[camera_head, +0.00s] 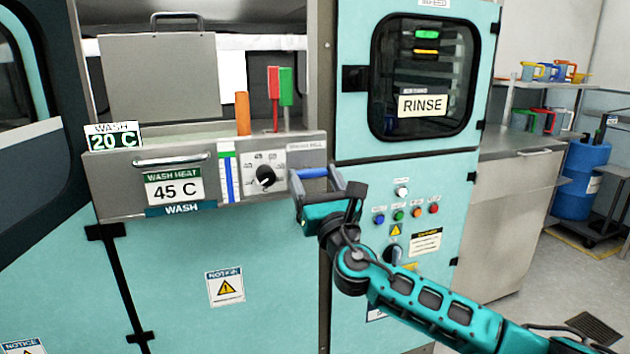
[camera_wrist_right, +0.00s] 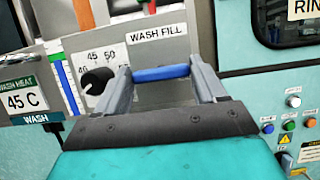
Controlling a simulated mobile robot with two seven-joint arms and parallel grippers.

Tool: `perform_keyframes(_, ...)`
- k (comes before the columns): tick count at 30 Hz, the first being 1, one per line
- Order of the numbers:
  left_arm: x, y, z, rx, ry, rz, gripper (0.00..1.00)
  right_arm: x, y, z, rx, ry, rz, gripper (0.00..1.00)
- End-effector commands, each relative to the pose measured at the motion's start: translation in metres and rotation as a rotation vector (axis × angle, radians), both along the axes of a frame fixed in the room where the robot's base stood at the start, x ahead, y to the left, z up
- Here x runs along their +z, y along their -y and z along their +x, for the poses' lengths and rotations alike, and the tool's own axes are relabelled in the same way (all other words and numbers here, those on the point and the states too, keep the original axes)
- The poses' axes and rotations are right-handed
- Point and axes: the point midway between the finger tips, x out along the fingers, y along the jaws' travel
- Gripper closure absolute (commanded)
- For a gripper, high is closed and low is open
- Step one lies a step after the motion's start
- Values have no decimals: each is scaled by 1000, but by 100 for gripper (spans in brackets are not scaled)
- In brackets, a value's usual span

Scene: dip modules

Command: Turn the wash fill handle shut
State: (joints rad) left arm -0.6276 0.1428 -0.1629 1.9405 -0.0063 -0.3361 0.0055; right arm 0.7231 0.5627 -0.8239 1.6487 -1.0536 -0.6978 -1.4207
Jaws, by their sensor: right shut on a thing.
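The blue wash fill handle (camera_head: 312,173) lies level at the right end of the grey wash panel, under the "WASH FILL" label. It also shows in the right wrist view (camera_wrist_right: 161,73), where it lies between the fingertips. My right gripper (camera_head: 318,180) is shut on the handle, with one finger on each side of it; the right wrist view shows the same gripper (camera_wrist_right: 160,78). The handle's mount on the panel is hidden. My left gripper is not in view.
A black heat dial (camera_head: 265,176) and a blue level gauge (camera_head: 229,178) sit just left of the handle. A "45 C" sign (camera_head: 174,189) hangs further left. The teal rinse cabinet (camera_head: 345,150) stands close on the right. Red and green handles (camera_head: 286,88) rise behind the panel.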

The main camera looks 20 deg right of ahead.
Motion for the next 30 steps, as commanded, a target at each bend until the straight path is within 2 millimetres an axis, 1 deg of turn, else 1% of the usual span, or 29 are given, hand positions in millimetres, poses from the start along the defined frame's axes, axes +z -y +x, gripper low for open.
perform_keyframes(5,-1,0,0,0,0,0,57,-1,-1,0,1,-2,22,60)
perform_keyframes(11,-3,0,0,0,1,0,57,-2,-2,0,2,-5,109,60)
perform_keyframes(21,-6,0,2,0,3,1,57,-1,-3,0,0,-17,400,60)
perform_keyframes(30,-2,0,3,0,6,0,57,1,-5,0,1,-26,686,60)
